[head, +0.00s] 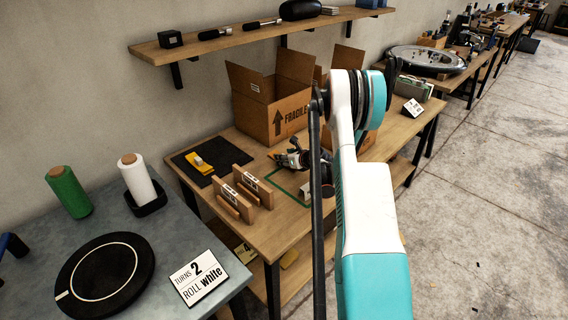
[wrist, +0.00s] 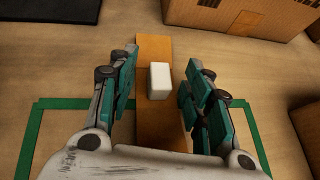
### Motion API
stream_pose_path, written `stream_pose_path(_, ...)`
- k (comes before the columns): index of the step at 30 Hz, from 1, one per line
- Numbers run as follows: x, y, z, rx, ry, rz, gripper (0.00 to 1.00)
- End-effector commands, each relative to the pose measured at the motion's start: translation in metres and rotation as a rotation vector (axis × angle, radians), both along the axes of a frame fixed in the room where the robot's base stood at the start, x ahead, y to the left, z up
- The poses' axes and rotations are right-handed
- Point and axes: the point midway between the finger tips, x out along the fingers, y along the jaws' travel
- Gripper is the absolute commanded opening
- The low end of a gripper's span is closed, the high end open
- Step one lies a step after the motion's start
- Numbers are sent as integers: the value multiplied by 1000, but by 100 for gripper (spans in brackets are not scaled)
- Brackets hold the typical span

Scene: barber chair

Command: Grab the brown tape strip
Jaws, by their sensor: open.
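The brown tape strip (wrist: 153,48) shows in the wrist view as a flat orange-brown band running up the middle of the picture. A small white block (wrist: 160,80) stands on or just over it; I cannot tell which. My gripper (wrist: 160,76) is open, with one teal finger on each side of the strip and the white block. No finger visibly touches either. The near end of the strip is hidden by my gripper body.
A green outline (wrist: 255,125) marks the table around my gripper. An open cardboard box (head: 264,112) stands behind. Two wooden holders (head: 230,200) and a black mat (head: 192,158) with a yellow item (head: 200,163) lie to the left. A shelf (head: 245,37) hangs above.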

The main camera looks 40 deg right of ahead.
Motion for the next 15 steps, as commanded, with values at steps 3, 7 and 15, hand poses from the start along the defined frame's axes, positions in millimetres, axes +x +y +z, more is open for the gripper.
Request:
stream_pose_path(3, 0, 0, 1, 0, 0, 0, 45)
stream_pose_path(7, -1, 0, 1, 0, 0, 0, 28)
stream_pose_path(15, -1, 0, 1, 0, 0, 0, 27)
